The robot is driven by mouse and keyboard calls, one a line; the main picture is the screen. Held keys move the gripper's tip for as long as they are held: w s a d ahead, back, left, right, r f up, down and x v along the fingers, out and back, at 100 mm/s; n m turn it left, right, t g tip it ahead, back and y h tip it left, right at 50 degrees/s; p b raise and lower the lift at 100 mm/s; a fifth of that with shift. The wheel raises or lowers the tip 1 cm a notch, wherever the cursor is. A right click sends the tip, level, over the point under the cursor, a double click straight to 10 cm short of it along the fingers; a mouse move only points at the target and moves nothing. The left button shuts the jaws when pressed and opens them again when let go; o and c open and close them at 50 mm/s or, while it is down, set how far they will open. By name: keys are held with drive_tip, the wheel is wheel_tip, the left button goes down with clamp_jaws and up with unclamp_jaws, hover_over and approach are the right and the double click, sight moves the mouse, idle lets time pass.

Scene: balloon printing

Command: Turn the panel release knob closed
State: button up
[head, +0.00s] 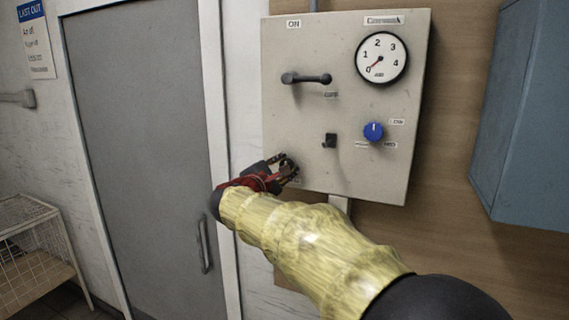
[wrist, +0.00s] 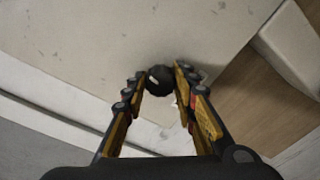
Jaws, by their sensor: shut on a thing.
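The grey control panel (head: 345,120) hangs on the wall. A small dark round knob (wrist: 160,80) sits near its lower left corner, between my fingers; a pale mark shows on its face. My gripper (head: 288,168) is at this knob in the head view, and its fingers mostly hide the knob and a label there. In the wrist view my gripper (wrist: 160,82) has one finger on each side of the knob, shut on it. Which way the mark counts as closed cannot be told.
The panel also carries a dark lever handle (head: 306,78), a round gauge (head: 381,58) with its needle near 0, a black switch (head: 329,141) and a blue knob (head: 373,131). A blue cabinet (head: 525,120) stands right, a grey door (head: 140,130) left.

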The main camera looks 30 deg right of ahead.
drive_tip(key=shift+f+n+p, duration=0.1)
drive_tip(key=shift+n+p, duration=0.3)
drive_tip(key=shift+n, duration=0.4)
drive_tip(key=o, duration=1.2)
drive_tip(key=shift+c, duration=0.2)
drive_tip(key=shift+a, duration=0.1)
drive_tip(key=v, duration=1.1)
drive_tip(key=shift+s+a, duration=0.25)
drive_tip(key=shift+a, duration=0.05)
